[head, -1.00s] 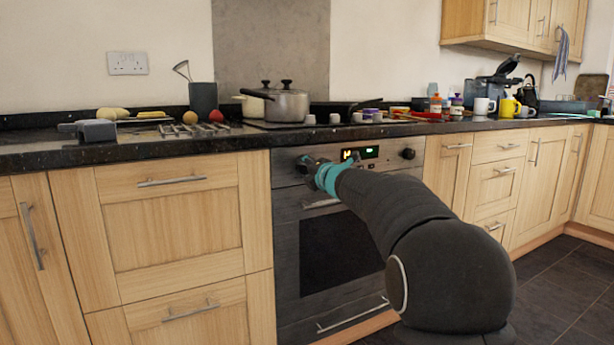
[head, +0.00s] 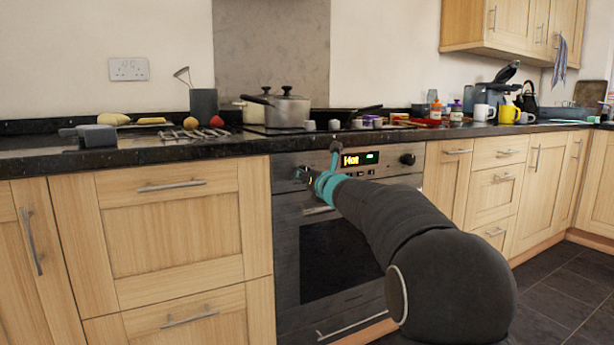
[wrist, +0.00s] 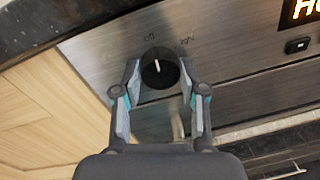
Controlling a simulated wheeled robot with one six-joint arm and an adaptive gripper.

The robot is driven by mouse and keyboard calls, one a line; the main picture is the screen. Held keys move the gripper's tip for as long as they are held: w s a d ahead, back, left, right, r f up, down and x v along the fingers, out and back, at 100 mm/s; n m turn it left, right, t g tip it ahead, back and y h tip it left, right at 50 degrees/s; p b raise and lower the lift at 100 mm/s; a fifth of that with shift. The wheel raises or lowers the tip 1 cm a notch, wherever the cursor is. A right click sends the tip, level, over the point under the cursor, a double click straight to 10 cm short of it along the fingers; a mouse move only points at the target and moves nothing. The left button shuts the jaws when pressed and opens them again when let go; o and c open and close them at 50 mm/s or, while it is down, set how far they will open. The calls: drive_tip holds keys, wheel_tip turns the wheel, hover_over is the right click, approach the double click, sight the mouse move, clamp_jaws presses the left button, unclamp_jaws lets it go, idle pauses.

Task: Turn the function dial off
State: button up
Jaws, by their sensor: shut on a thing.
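The function dial (wrist: 161,69) is a round black knob on the oven's steel front panel, with a white pointer line. In the wrist view the line points up, close to the "off" label (wrist: 149,36); a small symbol (wrist: 186,42) is printed to the right. My gripper (wrist: 160,73) has one finger on each side of the dial and is shut on it. In the head view my gripper (head: 306,174) is at the left end of the panel and largely hides the dial.
The oven (head: 340,250) has a lit display (head: 357,159) and another knob (head: 407,159) at the right of its panel. The dark worktop (head: 130,152) overhangs just above, with a pot (head: 287,108) on the hob. Wooden drawers (head: 165,225) stand to the left.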

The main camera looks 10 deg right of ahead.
drive_tip(key=shift+n, duration=0.5)
drive_tip(key=o, duration=1.1)
drive_tip(key=shift+a, duration=0.1)
drive_tip(key=shift+o, duration=0.2)
drive_tip(key=v, duration=1.2)
drive_tip(key=shift+f, duration=0.1)
